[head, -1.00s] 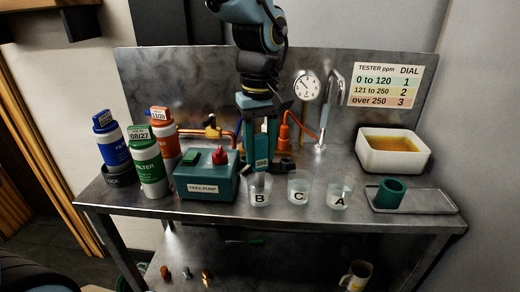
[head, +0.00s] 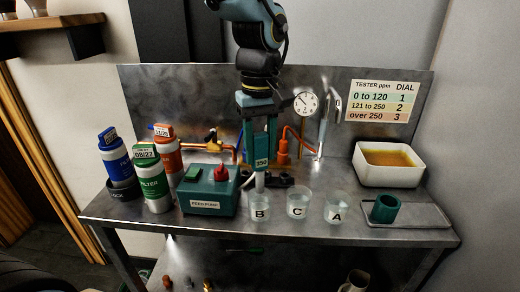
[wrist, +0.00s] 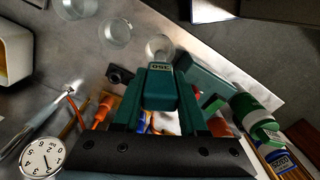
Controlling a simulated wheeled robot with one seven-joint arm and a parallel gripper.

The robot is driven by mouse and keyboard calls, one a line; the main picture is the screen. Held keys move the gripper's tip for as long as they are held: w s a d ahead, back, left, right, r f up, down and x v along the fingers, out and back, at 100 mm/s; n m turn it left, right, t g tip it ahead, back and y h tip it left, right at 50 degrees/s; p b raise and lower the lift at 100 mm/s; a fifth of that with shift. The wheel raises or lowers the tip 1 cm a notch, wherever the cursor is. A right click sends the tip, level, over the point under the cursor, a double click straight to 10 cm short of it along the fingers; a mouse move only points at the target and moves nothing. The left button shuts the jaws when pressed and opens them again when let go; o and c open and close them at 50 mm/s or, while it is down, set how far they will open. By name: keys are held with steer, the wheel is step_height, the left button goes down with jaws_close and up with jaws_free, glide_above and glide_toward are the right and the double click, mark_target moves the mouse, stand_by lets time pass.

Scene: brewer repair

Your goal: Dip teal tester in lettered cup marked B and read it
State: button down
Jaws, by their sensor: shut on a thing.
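My gripper (head: 259,128) is shut on the teal tester (head: 261,148) and holds it upright above the lettered cups. The tester's small display looks like 350, and it also shows in the wrist view (wrist: 161,68). Its pale probe (head: 260,181) points down at the clear cup marked B (head: 259,212). The probe's lower end is near the cup's rim; I cannot tell whether it is inside. Clear cups marked C (head: 298,206) and A (head: 336,213) stand to the right. The tester chart (head: 380,101) on the wall lists 0 to 120 as 1, 121 to 250 as 2, over 250 as 3.
The teal feed pump (head: 209,192) stands left of cup B, with blue, green and orange filter canisters farther left. A pressure gauge (head: 305,103) and pipework stand behind.

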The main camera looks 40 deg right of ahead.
mark_target(260, 134)
steer(key=shift+r+p, duration=1.15)
steer(key=shift+r, duration=0.4)
